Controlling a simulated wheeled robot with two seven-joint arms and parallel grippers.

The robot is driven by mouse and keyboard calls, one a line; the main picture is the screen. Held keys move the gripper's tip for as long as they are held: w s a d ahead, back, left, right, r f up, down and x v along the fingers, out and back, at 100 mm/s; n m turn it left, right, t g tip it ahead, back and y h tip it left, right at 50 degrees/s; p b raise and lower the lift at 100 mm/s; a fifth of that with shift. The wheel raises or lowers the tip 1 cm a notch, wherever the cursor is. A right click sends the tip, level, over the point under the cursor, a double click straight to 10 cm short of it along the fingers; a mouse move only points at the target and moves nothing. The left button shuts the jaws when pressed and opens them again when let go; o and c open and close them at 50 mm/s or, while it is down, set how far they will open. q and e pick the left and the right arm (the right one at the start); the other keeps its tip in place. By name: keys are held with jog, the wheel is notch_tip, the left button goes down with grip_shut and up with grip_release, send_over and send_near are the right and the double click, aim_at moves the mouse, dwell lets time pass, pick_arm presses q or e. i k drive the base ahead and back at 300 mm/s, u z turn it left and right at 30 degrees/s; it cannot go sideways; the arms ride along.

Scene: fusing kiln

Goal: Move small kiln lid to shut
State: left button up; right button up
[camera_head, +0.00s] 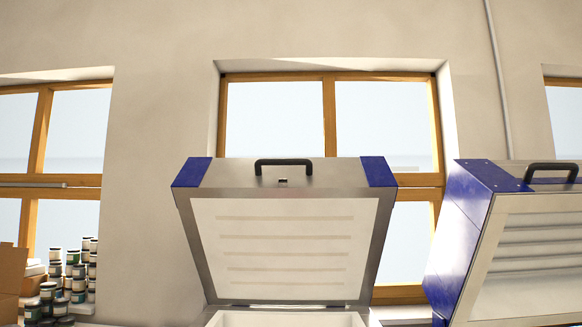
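A kiln lid (285,240) stands raised in the middle of the camera_head view, tilted back on its rear edge. It has a metal frame, blue corners, a pale inner panel with faint horizontal lines, and a black handle (283,164) at the top. The top of its kiln body (285,318) just shows below it at the bottom edge. A second raised lid (520,240) with blue sides and its own black handle (551,171) is at the right, partly cut off. I cannot tell for sure which kiln is the small one. Neither of my grippers is in view.
Several stacked jars (70,280) stand at the lower left, next to cardboard boxes (11,280). Wooden-framed windows (330,125) and a plain wall (155,200) are behind the lids. A narrow gap separates the two lids.

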aim_at(283, 232)
jog(key=z, duration=0.55)
jog(key=k, duration=1.2)
jog(key=u, duration=0.3)
jog(key=i, duration=0.8)
jog(key=u, duration=0.4)
jog(key=i, duration=0.95)
jog(key=z, duration=0.6)
